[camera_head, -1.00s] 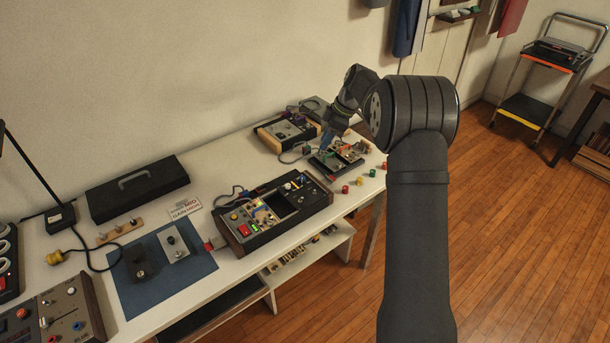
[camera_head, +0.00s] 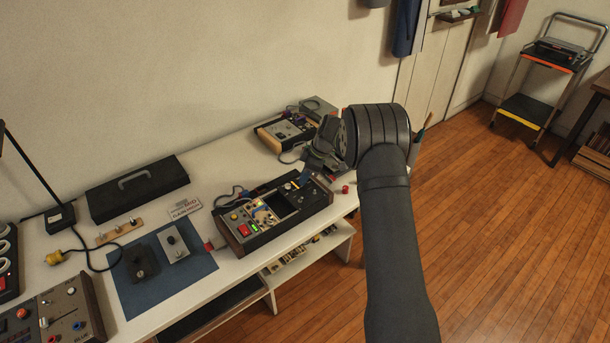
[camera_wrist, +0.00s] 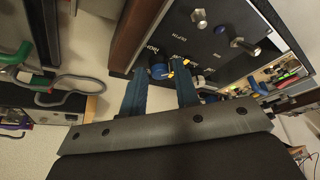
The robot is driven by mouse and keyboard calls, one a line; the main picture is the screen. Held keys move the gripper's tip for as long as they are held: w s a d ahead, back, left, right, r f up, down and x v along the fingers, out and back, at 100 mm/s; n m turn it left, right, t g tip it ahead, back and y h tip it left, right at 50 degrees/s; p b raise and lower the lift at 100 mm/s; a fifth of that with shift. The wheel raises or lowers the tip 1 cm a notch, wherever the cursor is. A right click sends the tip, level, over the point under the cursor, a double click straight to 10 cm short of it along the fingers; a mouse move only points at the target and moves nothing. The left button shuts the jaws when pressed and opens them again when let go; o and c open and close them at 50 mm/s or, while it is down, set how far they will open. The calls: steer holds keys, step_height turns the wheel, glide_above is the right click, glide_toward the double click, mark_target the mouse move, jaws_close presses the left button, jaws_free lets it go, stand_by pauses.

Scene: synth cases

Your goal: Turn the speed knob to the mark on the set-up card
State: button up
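The set-up card (camera_head: 186,207) lies on the table behind the console and reads SPEED MID, GAIN HIGH, though the print is small. The wood-ended black console (camera_head: 292,224) stands at the table's front edge. My gripper (camera_head: 306,178) is over the console's right end in the head view. In the wrist view its two blue fingers (camera_wrist: 160,79) are apart, with a small dark blue knob (camera_wrist: 158,71) with a yellow part between their tips. I cannot tell whether they touch it. Two metal-coloured controls (camera_wrist: 199,18) (camera_wrist: 241,43) stand on the same panel. The panel lettering is not clearly readable.
Another device (camera_head: 287,131) stands at the back right of the table. A black case (camera_head: 138,188) and a blue mat (camera_head: 150,290) with two small boxes lie to the left. A red cap (camera_head: 345,189) sits right of the console, near my arm.

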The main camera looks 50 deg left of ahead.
steer(key=shift+f, duration=0.1)
jaws_close()
